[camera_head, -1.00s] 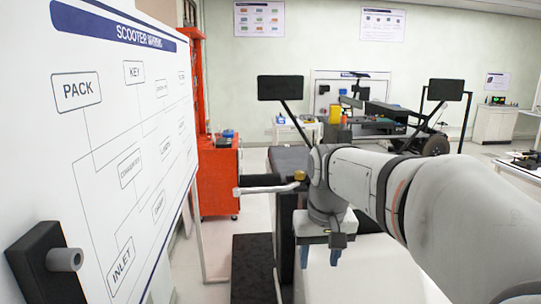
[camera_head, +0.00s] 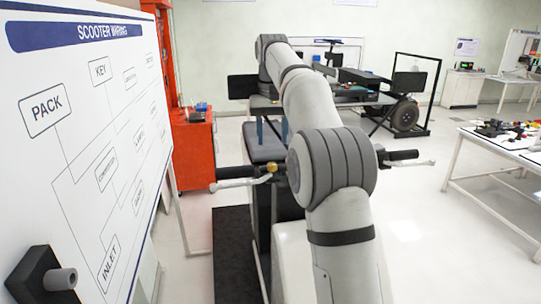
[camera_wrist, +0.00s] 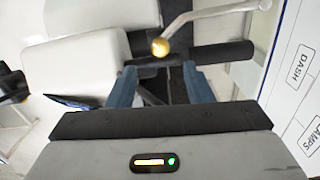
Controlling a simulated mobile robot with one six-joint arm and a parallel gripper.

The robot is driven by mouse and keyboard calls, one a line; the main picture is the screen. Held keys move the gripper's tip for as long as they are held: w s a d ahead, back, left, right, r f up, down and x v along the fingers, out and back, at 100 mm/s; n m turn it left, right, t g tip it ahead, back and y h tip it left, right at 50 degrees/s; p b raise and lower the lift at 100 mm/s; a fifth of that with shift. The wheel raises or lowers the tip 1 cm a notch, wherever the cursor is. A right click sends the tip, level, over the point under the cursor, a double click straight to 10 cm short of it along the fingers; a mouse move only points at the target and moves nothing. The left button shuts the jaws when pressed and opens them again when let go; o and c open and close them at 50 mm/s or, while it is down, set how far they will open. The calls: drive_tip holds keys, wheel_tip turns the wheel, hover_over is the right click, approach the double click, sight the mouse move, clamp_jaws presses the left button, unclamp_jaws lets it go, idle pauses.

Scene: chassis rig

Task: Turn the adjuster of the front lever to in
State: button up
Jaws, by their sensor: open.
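A silver lever (camera_head: 238,183) runs along the left black grip (camera_head: 232,172) of the handlebar, with a brass round adjuster (camera_head: 271,168) at its inner end. In the wrist view the adjuster (camera_wrist: 160,46) and the bent lever (camera_wrist: 205,15) show clearly, with the grip (camera_wrist: 225,55) beside them. My gripper (camera_head: 271,136) points down above the bar area in the head view, partly behind my arm. In the wrist view its two blue fingers (camera_wrist: 160,78) are apart and empty, just short of the adjuster, not touching it. Any in or out marking is too small to read.
A second lever (camera_head: 412,163) sits by the right grip (camera_head: 403,154). A wiring board (camera_head: 90,130) stands close on the left, with a red cabinet (camera_head: 192,155) behind it. A table with parts (camera_head: 490,160) is at right. Floor between is clear.

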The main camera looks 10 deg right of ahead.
sight(272, 164)
wheel_tip(272, 164, down, 8)
drive_tip(key=shift+r+b, duration=0.25)
drive_tip(key=shift+b, duration=0.1)
drive_tip(key=shift+c, duration=0.4)
drive_tip(key=c, duration=0.9)
